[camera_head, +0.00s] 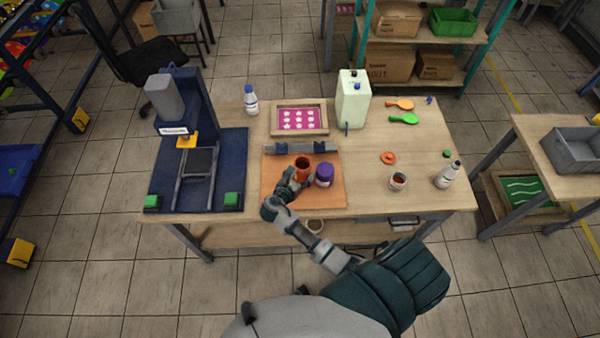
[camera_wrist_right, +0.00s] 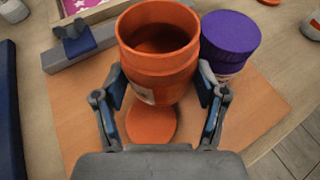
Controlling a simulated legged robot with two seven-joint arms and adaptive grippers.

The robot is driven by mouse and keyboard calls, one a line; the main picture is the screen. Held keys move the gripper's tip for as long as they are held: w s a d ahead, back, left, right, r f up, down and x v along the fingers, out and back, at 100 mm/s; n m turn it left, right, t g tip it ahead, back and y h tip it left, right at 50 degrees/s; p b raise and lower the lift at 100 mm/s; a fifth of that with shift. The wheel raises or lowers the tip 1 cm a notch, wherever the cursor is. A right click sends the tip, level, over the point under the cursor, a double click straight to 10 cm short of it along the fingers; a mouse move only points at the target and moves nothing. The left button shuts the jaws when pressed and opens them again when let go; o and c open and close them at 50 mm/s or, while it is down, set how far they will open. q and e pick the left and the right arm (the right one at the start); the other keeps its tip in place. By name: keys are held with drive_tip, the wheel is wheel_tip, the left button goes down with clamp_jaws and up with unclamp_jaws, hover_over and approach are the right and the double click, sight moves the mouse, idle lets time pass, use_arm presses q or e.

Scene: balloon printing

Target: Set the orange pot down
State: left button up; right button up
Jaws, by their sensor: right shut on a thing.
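The orange pot (camera_head: 302,164) is open at the top, with reddish-brown inside. It is over the orange-brown board (camera_head: 328,199) at the table's front. In the right wrist view the pot (camera_wrist_right: 160,70) stands between the two fingers of my right gripper (camera_wrist_right: 164,95), which is shut on it. I cannot tell whether its base touches the board. A flat orange disc (camera_wrist_right: 152,122) shows just in front of the pot's base. My right gripper (camera_head: 297,180) also shows in the head view, reaching in from the front. My left gripper is not in view.
A purple-lidded pot (camera_head: 324,174) stands close to the right of the orange pot. A grey bar (camera_head: 302,147) runs behind both. A framed print screen (camera_head: 299,119) is farther back, and a blue press (camera_head: 185,140) stands left. The board's front right is bare.

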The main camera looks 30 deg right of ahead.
sight(302, 164)
drive_tip(key=w+d, duration=0.1)
drive_tip(key=w, duration=0.2)
drive_tip(key=shift+d+f, duration=0.15)
drive_tip(key=shift+d, duration=0.25)
drive_tip(key=shift+f+b, duration=0.4)
drive_tip(key=shift+f, duration=1.3)
drive_tip(key=shift+s, duration=0.1)
drive_tip(key=o, duration=1)
drive_tip(key=shift+f, duration=0.1)
drive_tip(key=p+v, duration=0.1)
drive_tip(key=v, duration=1.1)
drive_tip(key=shift+a, duration=0.15)
